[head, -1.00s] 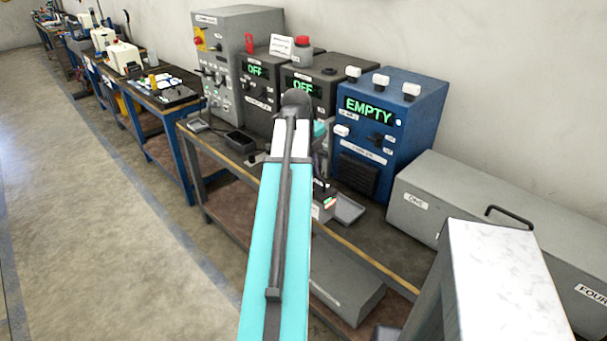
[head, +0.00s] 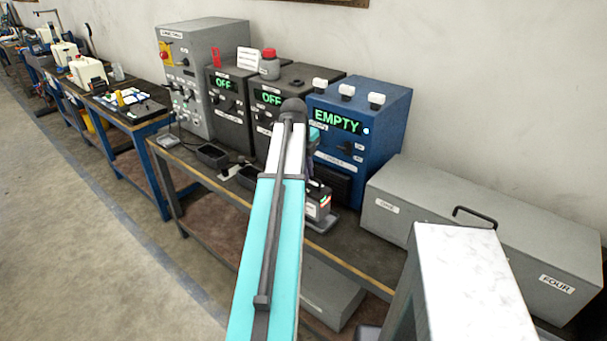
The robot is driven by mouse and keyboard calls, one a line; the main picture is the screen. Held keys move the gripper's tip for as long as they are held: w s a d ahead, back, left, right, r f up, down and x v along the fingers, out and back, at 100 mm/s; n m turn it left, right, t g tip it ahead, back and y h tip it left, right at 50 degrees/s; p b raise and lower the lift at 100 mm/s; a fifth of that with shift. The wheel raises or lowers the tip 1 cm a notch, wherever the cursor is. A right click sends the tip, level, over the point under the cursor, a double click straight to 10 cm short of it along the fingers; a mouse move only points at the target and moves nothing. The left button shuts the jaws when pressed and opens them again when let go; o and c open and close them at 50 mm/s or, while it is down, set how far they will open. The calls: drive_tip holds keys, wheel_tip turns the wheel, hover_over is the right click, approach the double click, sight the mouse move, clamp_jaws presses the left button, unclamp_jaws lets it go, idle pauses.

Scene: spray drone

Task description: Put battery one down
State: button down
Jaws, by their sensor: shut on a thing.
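A pale, boxy battery with a dark top and a small red and green mark, seemingly battery one (head: 318,207), shows just right of my arm in the head view. My gripper (head: 316,189) is mostly hidden behind my teal and white arm; only a dark part shows at the battery's top, and it is shut on the battery. The battery is upright over a shallow grey tray (head: 326,224) on the bench. Whether its underside touches the tray is hidden.
A blue charger (head: 385,140) reading EMPTY stands behind the tray. Two dark units reading OFF (head: 228,105) and a grey cabinet (head: 200,70) stand to its left. Dark trays (head: 213,155) lie on the bench (head: 345,252). A long grey box (head: 480,225) is at right.

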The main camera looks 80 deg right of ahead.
sight(310, 185)
drive_tip(key=shift+s+d+r, duration=0.1)
drive_tip(key=shift+d+r, duration=0.05)
drive_tip(key=shift+d, duration=0.05)
drive_tip(key=shift+s+d, duration=0.3)
drive_tip(key=shift+d, duration=0.1)
drive_tip(key=shift+w+a+p+x, duration=0.1)
drive_tip(key=shift+a+p+x, duration=0.1)
drive_tip(key=shift+p+x, duration=0.5)
drive_tip(key=shift+w+a+p+x, duration=0.15)
drive_tip(key=shift+p+x, duration=0.15)
drive_tip(key=shift+x, duration=0.8)
drive_tip(key=c, duration=1.8)
unclamp_jaws()
drive_tip(key=shift+a+f, duration=0.1)
drive_tip(key=shift+f, duration=0.1)
drive_tip(key=shift+c, duration=0.2)
drive_tip(key=shift+r, duration=0.15)
drive_tip(key=b+v, duration=0.2)
drive_tip(key=v, duration=0.9)
drive_tip(key=shift+a+r+b, duration=0.25)
drive_tip(key=shift+r+b, duration=0.1)
drive_tip(key=shift+b, duration=0.05)
